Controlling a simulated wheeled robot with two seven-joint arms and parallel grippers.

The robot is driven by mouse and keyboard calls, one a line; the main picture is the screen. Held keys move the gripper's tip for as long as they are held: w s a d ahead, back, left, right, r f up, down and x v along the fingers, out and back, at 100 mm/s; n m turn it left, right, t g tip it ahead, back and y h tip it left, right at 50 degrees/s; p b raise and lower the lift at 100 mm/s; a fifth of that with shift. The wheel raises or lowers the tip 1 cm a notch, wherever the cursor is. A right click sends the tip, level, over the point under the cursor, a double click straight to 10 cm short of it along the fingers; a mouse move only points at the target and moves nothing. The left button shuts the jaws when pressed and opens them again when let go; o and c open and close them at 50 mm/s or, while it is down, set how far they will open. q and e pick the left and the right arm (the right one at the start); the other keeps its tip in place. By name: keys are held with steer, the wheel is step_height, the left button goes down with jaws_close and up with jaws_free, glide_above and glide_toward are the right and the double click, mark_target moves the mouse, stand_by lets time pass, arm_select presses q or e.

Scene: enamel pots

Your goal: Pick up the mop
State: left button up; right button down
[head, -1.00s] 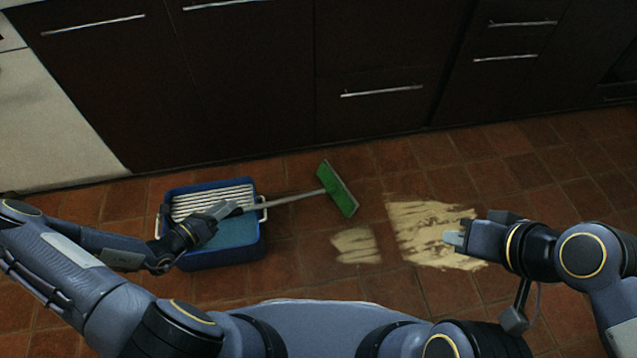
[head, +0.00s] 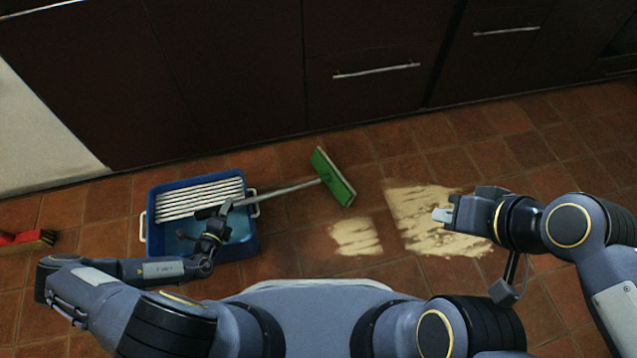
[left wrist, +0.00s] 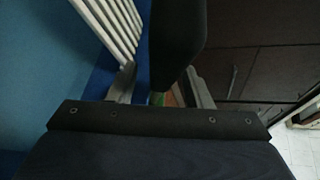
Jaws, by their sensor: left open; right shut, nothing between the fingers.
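The mop has a flat green head (head: 332,178) resting on the floor and a thin grey handle (head: 285,190). The handle slopes left to a dark grip that lies over the blue bucket. My left gripper (head: 224,208) is at this grip end, above the bucket, with its fingers apart. In the left wrist view, the dark mop grip (left wrist: 180,40) reaches in between the two grey fingers; contact cannot be told. My right gripper (head: 443,215) is shut and empty over the pale floor patch, well right of the mop.
The blue bucket (head: 252,243) with a white slatted wringer (head: 200,198) stands on the tiles. Pale spills (head: 425,205) mark the floor to the right. A red dustpan or brush (head: 22,240) lies at the left edge. Dark cabinets (head: 230,80) line the back.

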arm_select(q)
steer(key=shift+w+d+f, duration=0.1)
steer(key=shift+w, duration=0.35)
steer(key=shift+c, duration=0.2)
steer(key=c, duration=0.9)
jaws_close()
steer(key=shift+r, duration=0.2)
